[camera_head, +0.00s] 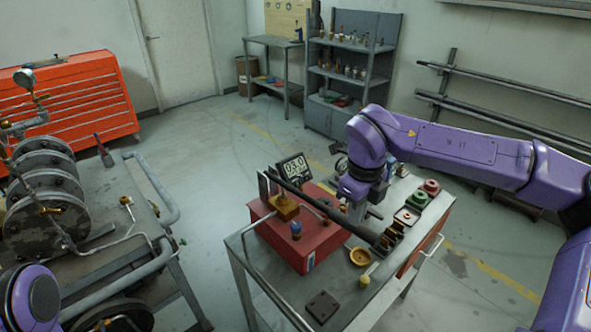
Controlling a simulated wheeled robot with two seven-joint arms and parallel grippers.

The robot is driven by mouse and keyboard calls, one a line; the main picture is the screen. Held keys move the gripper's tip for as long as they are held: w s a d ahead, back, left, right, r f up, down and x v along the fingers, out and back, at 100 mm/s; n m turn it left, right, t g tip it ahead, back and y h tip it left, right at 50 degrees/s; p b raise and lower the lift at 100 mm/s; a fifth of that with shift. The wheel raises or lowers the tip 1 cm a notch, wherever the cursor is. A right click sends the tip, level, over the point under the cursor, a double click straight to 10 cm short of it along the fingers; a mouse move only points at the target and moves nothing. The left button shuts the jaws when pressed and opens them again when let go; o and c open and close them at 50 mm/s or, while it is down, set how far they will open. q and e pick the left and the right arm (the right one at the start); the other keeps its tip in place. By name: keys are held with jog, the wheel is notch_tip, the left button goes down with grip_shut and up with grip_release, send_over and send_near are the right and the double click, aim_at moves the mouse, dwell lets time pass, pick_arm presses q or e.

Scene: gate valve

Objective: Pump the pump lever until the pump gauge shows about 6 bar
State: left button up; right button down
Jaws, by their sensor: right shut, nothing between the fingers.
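The red pump box (282,240) stands on a grey cart. Its long dark pump lever (318,202) runs from a brass block (285,208) down to the right, near the cart's right side. My left gripper is out of view; only a purple part of my left arm shows at lower left.
The cart (258,300) also holds a brass ring dish (359,256), a dark plate (322,306), and red and green parts (416,199) on the right. A pipe rig with round flanges (48,222) stands at left. Open floor lies between rig and cart.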

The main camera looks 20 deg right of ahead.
notch_tip(320, 180, down, 9)
jog(key=b, duration=0.4)
jog(key=shift+f+b, duration=0.2)
jog(key=shift+b, duration=0.15)
notch_tip(320, 180, up, 13)
jog(key=p, duration=1.3)
jog(key=shift+r, duration=0.1)
jog(key=shift+f+b, duration=0.3)
jog(key=shift+b, duration=0.05)
jog(key=shift+f, duration=0.1)
jog(key=shift+f+b, duration=1.75)
jog(key=shift+f, duration=0.9)
jog(key=shift+r, duration=0.15)
